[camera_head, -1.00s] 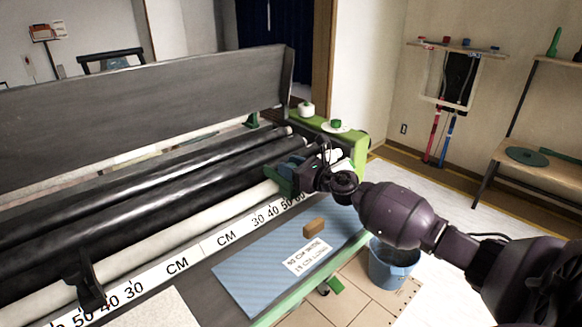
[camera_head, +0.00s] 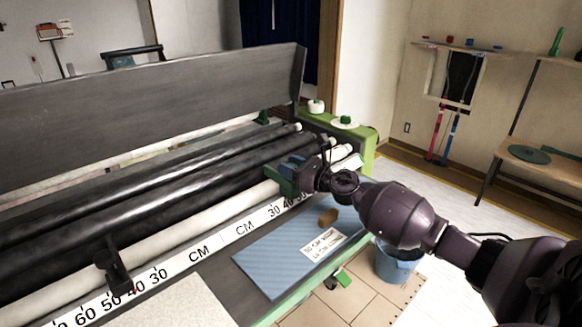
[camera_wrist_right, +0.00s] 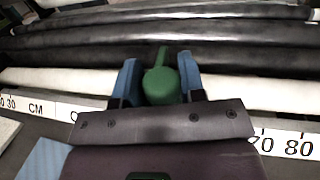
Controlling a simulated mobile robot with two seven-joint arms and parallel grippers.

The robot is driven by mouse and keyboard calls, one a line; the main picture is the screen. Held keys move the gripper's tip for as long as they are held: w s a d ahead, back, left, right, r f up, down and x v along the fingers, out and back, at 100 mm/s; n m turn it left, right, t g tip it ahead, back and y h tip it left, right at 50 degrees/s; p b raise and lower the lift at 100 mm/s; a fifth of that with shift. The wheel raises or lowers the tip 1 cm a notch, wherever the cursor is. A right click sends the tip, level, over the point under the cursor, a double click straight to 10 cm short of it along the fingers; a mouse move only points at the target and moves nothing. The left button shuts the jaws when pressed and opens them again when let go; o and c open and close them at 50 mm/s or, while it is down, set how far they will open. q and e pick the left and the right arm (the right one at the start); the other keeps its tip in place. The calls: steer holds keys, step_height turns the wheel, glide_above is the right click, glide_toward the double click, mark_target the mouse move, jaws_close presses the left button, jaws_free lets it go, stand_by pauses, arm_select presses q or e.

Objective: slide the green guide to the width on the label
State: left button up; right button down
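The green guide (camera_wrist_right: 162,82) sits on the rail by the white roller, between the two blue fingers of my right gripper (camera_wrist_right: 160,80), which press close on both sides of it. In the head view my right gripper (camera_head: 290,172) hides most of the guide and part of the scale beyond about 50. The white CM scale (camera_head: 222,240) runs along the machine's front edge. The white label (camera_head: 322,244) lies on the blue sheet; its lettering reads roughly as a width in CM, but the number is unclear. My left gripper is out of view.
A brown block (camera_head: 328,217) lies on the blue sheet (camera_head: 262,262) by the label. A blue bucket (camera_head: 397,265) stands on the floor under my right arm. Dark rollers (camera_head: 170,190) lie behind the rail.

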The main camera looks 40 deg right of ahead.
steer(key=c, duration=0.7)
jaws_free()
steer(key=shift+d, duration=0.1)
steer(key=shift+s, duration=0.1)
steer(key=v, duration=1)
steer(key=shift+s, duration=0.3)
steer(key=shift+s+d, duration=0.1)
